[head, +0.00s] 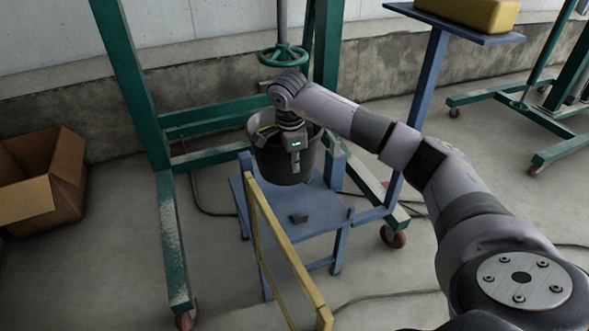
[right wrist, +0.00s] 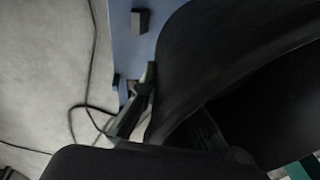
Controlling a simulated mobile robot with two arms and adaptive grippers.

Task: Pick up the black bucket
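The black bucket (head: 272,165) is in the head view, at or just above the blue stand (head: 325,208); I cannot tell whether its base touches. My right gripper (head: 295,168) points down at the bucket's near rim and hides part of it. In the right wrist view the bucket (right wrist: 210,45) fills the right side. One finger of the right gripper (right wrist: 172,100) is outside its wall and the other is on the inner side. Whether they are shut on the wall is unclear. My left gripper is not in view.
A yellow rail (head: 285,245) stands in front of the stand. A green frame with a handwheel (head: 283,55) is behind it. An open cardboard box (head: 45,190) is at left. A small dark block (head: 299,217) lies on the stand. A tall blue stand (head: 425,85) holds a yellow block (head: 468,12).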

